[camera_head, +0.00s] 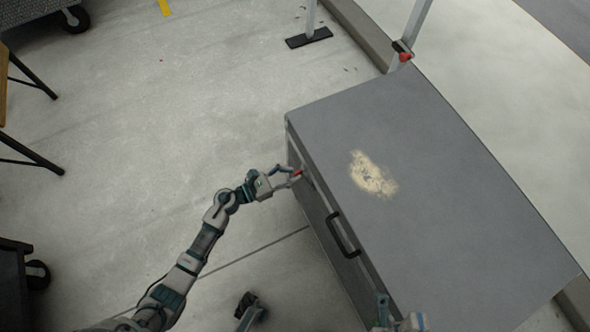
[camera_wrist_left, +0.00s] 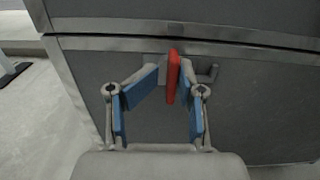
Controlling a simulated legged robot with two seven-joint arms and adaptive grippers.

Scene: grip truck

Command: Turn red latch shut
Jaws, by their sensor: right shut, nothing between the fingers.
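The red latch (camera_wrist_left: 173,76) is on the front face of the large grey box (camera_head: 440,190), just below the lid seam. In the left wrist view its handle stands upright. In the head view only a small red part (camera_head: 297,173) shows at the box's side. My left gripper (camera_head: 294,176) is at the latch. In the left wrist view its blue-padded fingers (camera_wrist_left: 165,98) are apart, with the latch between them, closer to the right finger. I cannot tell whether they touch. My right gripper (camera_head: 384,306) is shut at the bottom edge, partly cut off, beside the box.
A black handle (camera_head: 342,235) sits on the box's front face, nearer than the latch. A grey metal bracket (camera_wrist_left: 208,73) is right of the latch. A post with a black foot (camera_head: 309,38) stands beyond the box.

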